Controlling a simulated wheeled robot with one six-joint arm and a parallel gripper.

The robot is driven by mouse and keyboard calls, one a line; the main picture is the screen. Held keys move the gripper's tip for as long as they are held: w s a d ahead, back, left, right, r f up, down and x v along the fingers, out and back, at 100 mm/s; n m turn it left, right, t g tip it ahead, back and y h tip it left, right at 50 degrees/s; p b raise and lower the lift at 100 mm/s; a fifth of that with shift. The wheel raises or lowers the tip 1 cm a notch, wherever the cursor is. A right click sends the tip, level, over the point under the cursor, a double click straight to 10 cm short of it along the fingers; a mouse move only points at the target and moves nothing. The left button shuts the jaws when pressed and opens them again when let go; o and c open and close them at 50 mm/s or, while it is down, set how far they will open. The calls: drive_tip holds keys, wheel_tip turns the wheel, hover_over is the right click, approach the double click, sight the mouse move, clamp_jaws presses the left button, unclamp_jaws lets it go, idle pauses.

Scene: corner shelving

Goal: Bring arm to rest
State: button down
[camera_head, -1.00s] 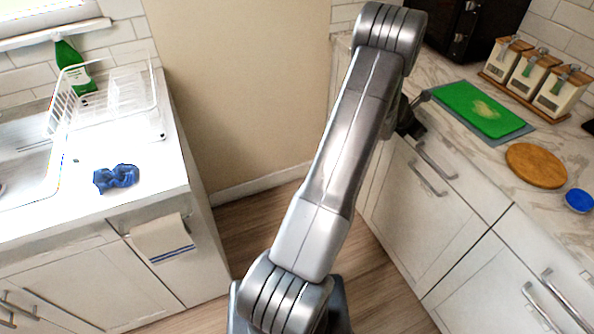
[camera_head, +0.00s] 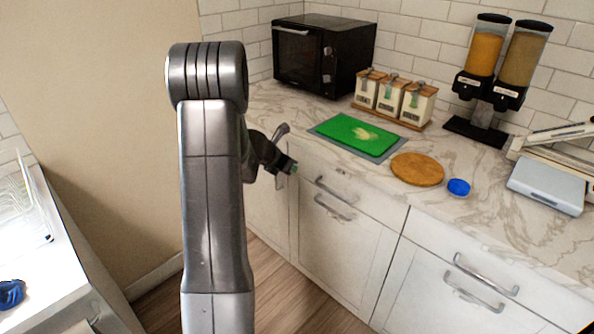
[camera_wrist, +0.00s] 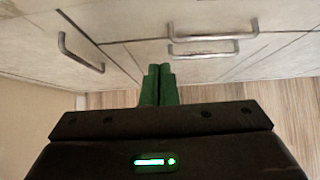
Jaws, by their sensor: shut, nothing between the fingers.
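My arm stands up in the middle left of the head view and bends over at the top. My gripper (camera_head: 291,168) hangs beyond the arm, beside the front edge of the right counter and in front of the white cabinets. In the wrist view its green fingers (camera_wrist: 158,84) are together with nothing between them. They point toward the cabinet fronts and the floor.
The marble counter (camera_head: 480,215) carries a green cutting board (camera_head: 357,134), a round wooden board (camera_head: 417,169), a blue lid-like disc (camera_head: 458,187), three canisters (camera_head: 392,95) and a black microwave (camera_head: 322,55). Cabinet handles (camera_wrist: 80,52) stick out near my gripper. Wood floor (camera_head: 270,290) lies open below.

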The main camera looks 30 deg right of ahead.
drive_tip(key=shift+s+a+r, duration=0.15)
drive_tip(key=shift+a+r, duration=0.1)
drive_tip(key=shift+d+f, duration=0.1)
